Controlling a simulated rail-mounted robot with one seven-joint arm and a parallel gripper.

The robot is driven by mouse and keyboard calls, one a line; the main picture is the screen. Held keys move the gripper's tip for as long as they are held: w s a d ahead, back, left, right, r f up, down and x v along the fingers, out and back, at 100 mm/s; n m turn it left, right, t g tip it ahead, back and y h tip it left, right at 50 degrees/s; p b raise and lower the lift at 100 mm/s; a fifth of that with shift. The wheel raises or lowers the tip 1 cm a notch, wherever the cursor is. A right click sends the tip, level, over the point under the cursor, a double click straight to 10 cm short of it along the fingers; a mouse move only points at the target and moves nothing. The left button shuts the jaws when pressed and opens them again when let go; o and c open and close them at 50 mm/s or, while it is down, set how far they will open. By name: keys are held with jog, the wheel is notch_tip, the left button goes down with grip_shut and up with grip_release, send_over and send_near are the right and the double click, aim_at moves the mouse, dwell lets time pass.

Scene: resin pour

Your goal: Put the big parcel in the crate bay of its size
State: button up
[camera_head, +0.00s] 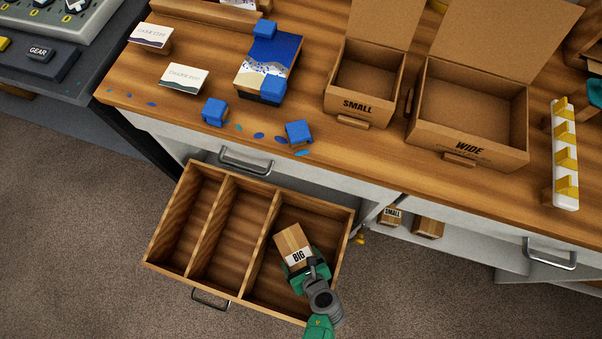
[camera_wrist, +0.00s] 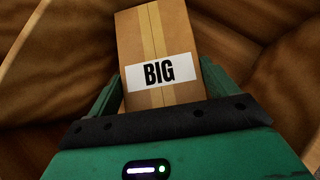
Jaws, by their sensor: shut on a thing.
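The big parcel (camera_head: 292,246) is a brown cardboard box with tape and a white BIG label. My green gripper (camera_head: 303,270) is shut on it. In the wrist view the parcel (camera_wrist: 155,45) sits between the two green fingers (camera_wrist: 160,85), label towards the camera. A wooden three-bay crate (camera_head: 262,240), like a pulled-out drawer, lies below the counter edge. The parcel is over or inside its right bay, the widest of the three. I cannot tell whether it touches the bay floor. The left and middle bays look empty.
On the counter stand open cardboard boxes marked SMALL (camera_head: 358,105) and WIDE (camera_head: 469,147), several blue blocks (camera_head: 215,112) and a white rack with yellow pegs (camera_head: 564,155). A small parcel (camera_head: 391,216) and another box (camera_head: 428,227) lie on a shelf right of the crate.

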jog(key=o, duration=1.9)
jog(key=p+v, duration=0.6)
jog(key=v, duration=0.6)
jog(key=shift+r, duration=0.15)
